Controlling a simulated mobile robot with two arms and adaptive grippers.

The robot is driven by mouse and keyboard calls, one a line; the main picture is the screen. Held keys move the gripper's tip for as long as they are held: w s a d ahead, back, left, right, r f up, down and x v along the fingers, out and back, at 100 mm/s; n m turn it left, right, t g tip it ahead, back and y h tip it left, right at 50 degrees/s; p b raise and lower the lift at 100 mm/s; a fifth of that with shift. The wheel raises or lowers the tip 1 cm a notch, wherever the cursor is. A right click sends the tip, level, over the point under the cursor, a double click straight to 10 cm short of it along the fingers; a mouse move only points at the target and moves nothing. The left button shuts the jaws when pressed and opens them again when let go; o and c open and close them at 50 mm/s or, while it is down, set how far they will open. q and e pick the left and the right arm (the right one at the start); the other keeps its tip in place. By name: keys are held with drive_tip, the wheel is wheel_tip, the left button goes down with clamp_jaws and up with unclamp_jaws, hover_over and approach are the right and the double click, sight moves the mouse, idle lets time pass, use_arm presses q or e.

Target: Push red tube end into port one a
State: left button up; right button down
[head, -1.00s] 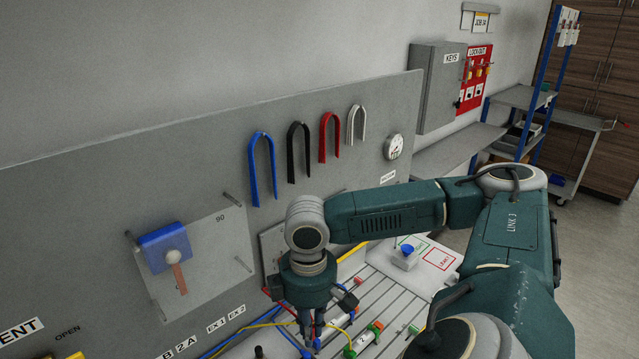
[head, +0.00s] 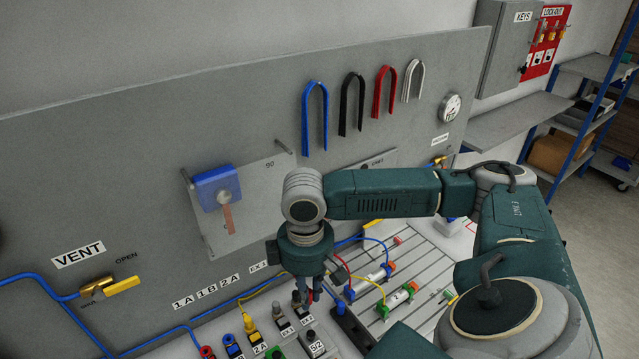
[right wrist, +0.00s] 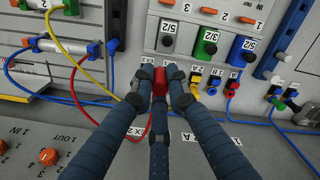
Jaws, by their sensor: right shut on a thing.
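My right gripper (head: 310,294) points down over the right end of the port row in the head view. In the right wrist view its fingers (right wrist: 160,84) are shut on a red tube end (right wrist: 161,91). The red tube (right wrist: 146,132) hangs in a curve to the left of the fingers. Port one a, by the 1A label (head: 183,303), is at the left end of the row in the head view. A red collar (head: 207,352) shows there at the bottom edge, apart from the gripper. The port's opening is too small to make out. My left gripper is not in view.
A blue port (head: 233,345) and a yellow plug (head: 252,328) stand beside the red collar. Cylinders with blue and yellow tubes lie on the slotted plate (head: 430,262) at right. The grey panel (head: 120,170) with a yellow vent valve (head: 122,285) rises behind.

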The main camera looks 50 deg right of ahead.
drive_tip(key=w+a+f+b, duration=0.3)
drive_tip(key=w+a, duration=0.1)
drive_tip(key=a, duration=0.2)
drive_tip(key=w+a+f+b, duration=0.3)
drive_tip(key=w+a, duration=0.2)
drive_tip(key=a, duration=0.2)
drive_tip(key=w+a+f+b, duration=0.3)
drive_tip(key=w+a, duration=0.2)
drive_tip(key=a, duration=0.2)
drive_tip(key=shift+w+a, duration=0.1)
drive_tip(key=shift+w, duration=0.15)
drive_tip(key=shift+w+a+b, duration=0.3)
drive_tip(key=shift+a+b, duration=0.1)
drive_tip(key=shift+b, duration=0.05)
idle(0.6)
drive_tip(key=shift+f, duration=0.1)
drive_tip(key=shift+f, duration=2.1)
